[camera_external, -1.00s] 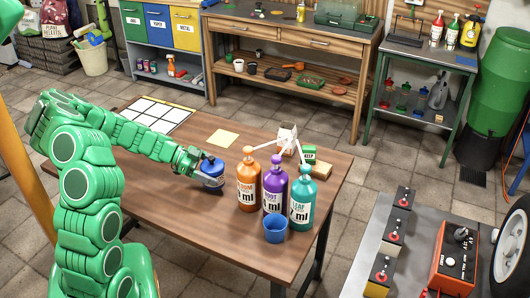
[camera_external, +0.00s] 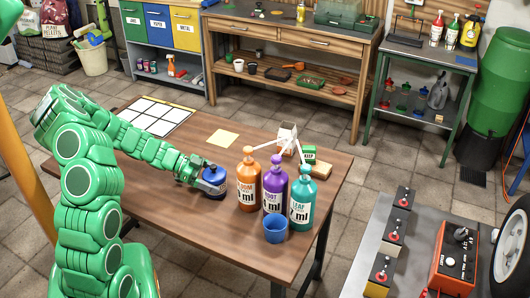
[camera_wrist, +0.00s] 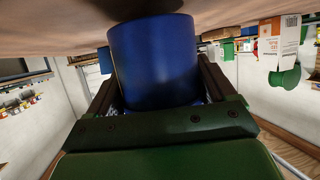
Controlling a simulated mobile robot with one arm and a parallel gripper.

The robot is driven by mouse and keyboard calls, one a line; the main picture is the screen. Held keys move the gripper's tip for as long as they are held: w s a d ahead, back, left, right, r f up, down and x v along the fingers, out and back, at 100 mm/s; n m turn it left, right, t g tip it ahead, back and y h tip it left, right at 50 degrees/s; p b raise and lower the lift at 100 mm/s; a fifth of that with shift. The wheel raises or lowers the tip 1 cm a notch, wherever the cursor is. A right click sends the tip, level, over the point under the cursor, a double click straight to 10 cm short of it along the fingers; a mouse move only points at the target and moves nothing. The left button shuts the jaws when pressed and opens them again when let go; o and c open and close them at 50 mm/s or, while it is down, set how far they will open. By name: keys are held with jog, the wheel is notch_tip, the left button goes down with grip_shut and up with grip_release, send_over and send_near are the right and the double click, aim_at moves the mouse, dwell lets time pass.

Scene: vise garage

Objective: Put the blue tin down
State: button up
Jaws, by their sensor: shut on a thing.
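The blue tin (camera_external: 214,181) is near the middle of the brown wooden table (camera_external: 190,212), left of the pump bottles. My gripper (camera_external: 201,172) reaches it from the left and is shut on it. In the wrist view, the blue tin (camera_wrist: 153,62) fills the space between the two dark fingers of my gripper (camera_wrist: 155,88). The tin looks upright and is at or very close to the tabletop. I cannot tell whether its base touches the wood.
An orange pump bottle (camera_external: 248,183) stands just right of the tin, with purple (camera_external: 275,188) and teal (camera_external: 302,198) ones beyond. A yellow note (camera_external: 223,138) and a white grid sheet (camera_external: 155,115) lie behind. The table's front left is clear.

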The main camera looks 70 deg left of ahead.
jog(key=shift+f, duration=0.4)
jog(key=shift+f, duration=0.1)
jog(key=o, duration=1.3)
jog(key=shift+c, duration=0.2)
jog(key=shift+v, duration=3.8)
